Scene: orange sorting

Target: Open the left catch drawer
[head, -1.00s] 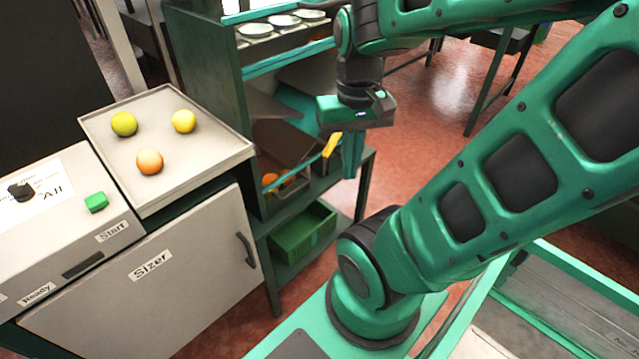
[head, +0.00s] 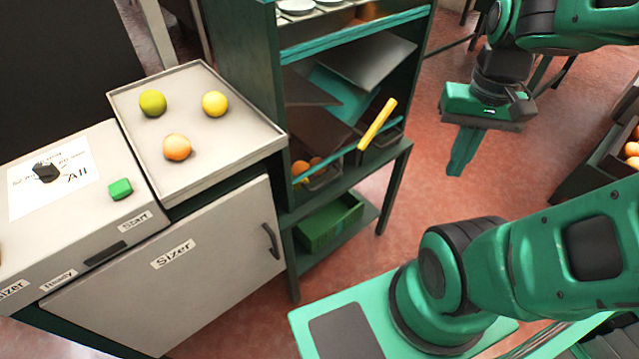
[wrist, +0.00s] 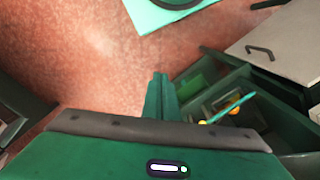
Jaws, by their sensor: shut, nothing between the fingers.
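My gripper (head: 458,168) points down over open floor, right of the rack and apart from the handle. Its fingers are together and empty. In the wrist view the fingers (wrist: 160,98) show beside the rack, and the yellow handle (wrist: 228,110) is to their right.
The sizer (head: 215,265) carries a tray (head: 205,178) with a green, a yellow and an orange fruit. A green bin (head: 330,225) sits on the rack's lower shelf. A dark crate of oranges (head: 595,160) is at the right edge. Red floor is clear between rack and crate.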

